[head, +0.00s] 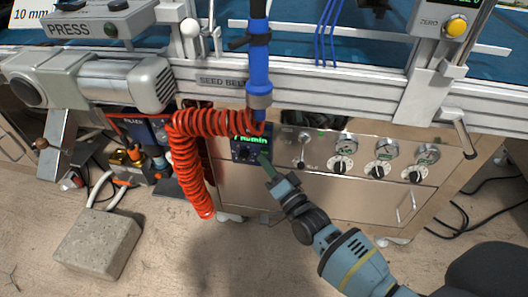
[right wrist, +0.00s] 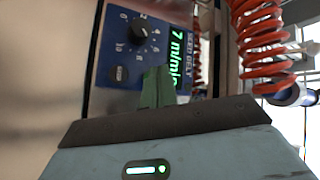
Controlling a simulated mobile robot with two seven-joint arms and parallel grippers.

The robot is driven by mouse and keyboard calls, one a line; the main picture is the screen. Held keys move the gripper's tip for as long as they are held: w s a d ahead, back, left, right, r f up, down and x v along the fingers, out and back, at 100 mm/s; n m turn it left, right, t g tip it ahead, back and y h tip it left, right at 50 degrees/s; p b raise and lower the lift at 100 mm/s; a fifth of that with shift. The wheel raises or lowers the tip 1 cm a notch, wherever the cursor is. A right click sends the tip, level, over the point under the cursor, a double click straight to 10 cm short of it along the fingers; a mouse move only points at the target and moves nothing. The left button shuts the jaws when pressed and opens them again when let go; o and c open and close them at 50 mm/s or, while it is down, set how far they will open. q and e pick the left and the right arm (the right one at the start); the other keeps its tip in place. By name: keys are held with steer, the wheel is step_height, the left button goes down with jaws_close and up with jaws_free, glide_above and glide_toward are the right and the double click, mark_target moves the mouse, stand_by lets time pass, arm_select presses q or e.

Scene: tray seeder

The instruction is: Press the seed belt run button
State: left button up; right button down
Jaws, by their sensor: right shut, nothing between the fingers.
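The blue seed belt panel (head: 252,145) is on the front of the metal cabinet, partly behind the red coiled hose and my right gripper. Its green display (right wrist: 178,55) reads 7 m/min, partly covered by my fingers in the right wrist view. A black dial knob (right wrist: 138,28) with a number scale and a small dark round button (right wrist: 118,73) show on the panel; its marking is too small to read. My right gripper (head: 265,162) is shut and empty, its green fingertips (right wrist: 156,88) close in front of the panel's lower right. Contact cannot be told. My left gripper is out of view.
The red coiled hose (head: 190,165) hangs just left of the panel. A blue vertical tube (head: 259,65) comes down above it. Several knobs (head: 340,163) line the cabinet to the right. A concrete block (head: 98,243) lies on the floor at left.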

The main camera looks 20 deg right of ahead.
steer(key=shift+w+d, duration=0.1)
steer(key=shift+w+d, duration=0.15)
steer(key=shift+w, duration=0.1)
stand_by(0.5)
steer(key=shift+s+a, duration=0.25)
steer(key=shift+s, duration=0.15)
steer(key=s+a+p, duration=0.2)
steer(key=s+a, duration=0.1)
steer(key=s, duration=0.2)
steer(key=shift+a+p, duration=0.2)
steer(key=shift+p, duration=0.1)
stand_by(0.4)
stand_by(0.7)
